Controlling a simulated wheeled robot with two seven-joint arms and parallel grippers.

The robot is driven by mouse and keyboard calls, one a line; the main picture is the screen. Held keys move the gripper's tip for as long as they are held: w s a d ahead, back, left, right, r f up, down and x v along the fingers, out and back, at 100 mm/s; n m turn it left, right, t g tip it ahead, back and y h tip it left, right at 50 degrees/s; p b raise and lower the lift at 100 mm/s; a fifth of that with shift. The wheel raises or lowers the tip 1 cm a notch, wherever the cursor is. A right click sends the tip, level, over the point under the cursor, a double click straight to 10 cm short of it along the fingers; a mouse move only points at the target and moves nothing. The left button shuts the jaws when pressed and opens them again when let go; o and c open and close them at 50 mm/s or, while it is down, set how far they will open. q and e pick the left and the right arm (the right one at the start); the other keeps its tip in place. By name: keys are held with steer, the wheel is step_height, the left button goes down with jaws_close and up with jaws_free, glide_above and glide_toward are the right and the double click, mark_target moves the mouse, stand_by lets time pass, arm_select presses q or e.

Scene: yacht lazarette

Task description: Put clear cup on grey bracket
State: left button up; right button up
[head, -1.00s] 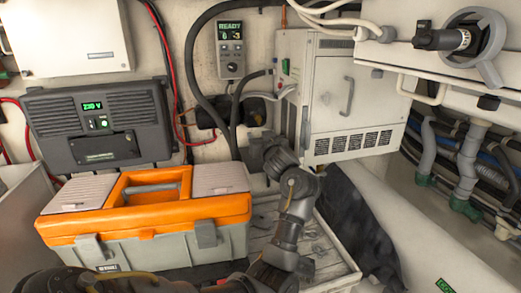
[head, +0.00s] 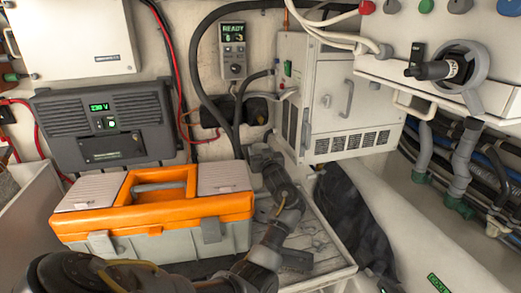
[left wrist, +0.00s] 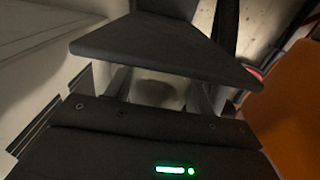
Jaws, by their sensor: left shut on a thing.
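My left arm comes in from the lower left of the head view and bends up beside the toolbox. My left gripper (head: 261,150) is at its far end, close to the back wall, with its fingers mostly hidden. In the left wrist view its fingers (left wrist: 165,92) are shut on a pale, see-through thing, the clear cup (left wrist: 160,88), only partly visible. A dark grey flat plate (left wrist: 165,48), perhaps the grey bracket, crosses in front of the fingertips there. I cannot tell whether cup and plate touch. The bracket is not clear in the head view. My right gripper is not in view.
An orange and grey toolbox (head: 160,215) stands left of my arm; orange also fills the left wrist view's right edge. A white cabinet (head: 340,105), hoses and a dark wall unit (head: 100,125) line the back. A dark draped cloth (head: 355,215) lies right.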

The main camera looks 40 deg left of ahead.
arm_select(q)
steer(key=shift+w+f, duration=0.15)
steer(key=shift+f, duration=0.1)
steer(key=o, duration=1)
steer(key=shift+r, duration=0.3)
steer(key=b+v, duration=0.4)
steer(key=v, duration=0.8)
